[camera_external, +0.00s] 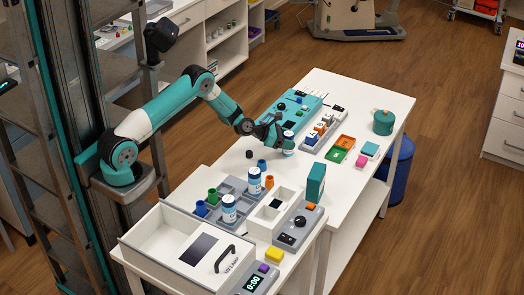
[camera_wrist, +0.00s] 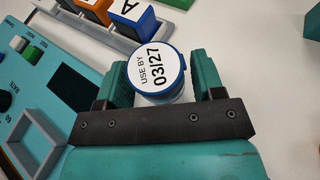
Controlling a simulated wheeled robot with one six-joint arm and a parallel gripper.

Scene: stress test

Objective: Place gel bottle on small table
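A white bottle with a blue-rimmed lid reading "USE BY 03/27" (camera_wrist: 156,70) is between my gripper's fingers (camera_wrist: 160,80) in the wrist view. Two similar white and blue bottles (camera_external: 254,181) (camera_external: 229,209) stand at the grey tray. I cannot tell which bottle holds gel, or which surface is the small table.
A teal panel (camera_external: 296,104) and a rack of coloured blocks (camera_external: 324,128) lie beside my gripper. Orange and green trays (camera_external: 341,147), a teal box (camera_external: 316,183) and a teal pot (camera_external: 383,121) stand further right. A grey compartment tray (camera_external: 228,188) is at the front. Bare tabletop shows between.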

